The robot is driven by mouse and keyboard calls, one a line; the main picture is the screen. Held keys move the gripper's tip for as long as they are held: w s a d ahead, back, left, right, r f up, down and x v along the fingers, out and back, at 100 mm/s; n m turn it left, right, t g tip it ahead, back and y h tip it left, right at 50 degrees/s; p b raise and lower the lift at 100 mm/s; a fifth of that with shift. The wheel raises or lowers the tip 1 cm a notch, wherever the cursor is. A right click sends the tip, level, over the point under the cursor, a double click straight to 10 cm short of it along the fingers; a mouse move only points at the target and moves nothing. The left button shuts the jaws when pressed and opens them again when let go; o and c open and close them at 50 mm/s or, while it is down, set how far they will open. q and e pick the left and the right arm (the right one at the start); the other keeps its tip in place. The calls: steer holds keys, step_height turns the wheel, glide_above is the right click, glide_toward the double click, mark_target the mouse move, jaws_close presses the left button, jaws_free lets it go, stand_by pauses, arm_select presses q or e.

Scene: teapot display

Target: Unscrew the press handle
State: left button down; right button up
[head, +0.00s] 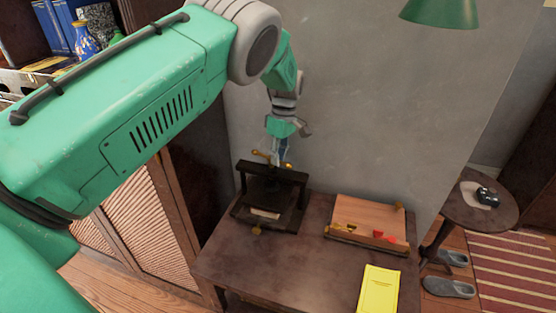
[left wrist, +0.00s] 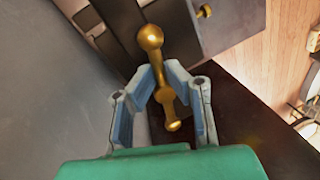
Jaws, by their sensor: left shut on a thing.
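The black press (head: 243,180) stands at the back left of the dark wooden table. Its brass press handle (head: 262,154) lies across the top of the frame and has rounded knobs. My left gripper (head: 282,157) reaches down from above and is shut on the handle's right part. In the left wrist view the handle (left wrist: 150,38) runs between the two blue-grey fingers (left wrist: 157,74), with one knob beyond the fingertips and the other end between the fingers. The press's dark frame (left wrist: 190,50) lies behind. My right gripper is not in view.
A wooden box (head: 365,215) with small red and yellow pieces sits right of the press. A yellow booklet (head: 379,290) lies at the table's front right. A grey wall (head: 370,100) rises behind. A round side table (head: 478,219) stands at the right.

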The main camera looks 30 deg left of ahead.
arm_select(q)
steer(key=shift+w+a+r+n, duration=0.2)
steer(key=shift+w+n, duration=0.1)
steer(key=shift+n, duration=0.3)
steer(key=shift+w+a+r+n, duration=0.1)
steer(key=shift+w+r+n, duration=0.15)
steer(key=shift+n, duration=0.35)
steer(key=c, duration=1.6)
jaws_free()
steer(key=shift+f, duration=0.1)
steer(key=shift+s+f, duration=0.1)
steer(key=shift+f, duration=0.1)
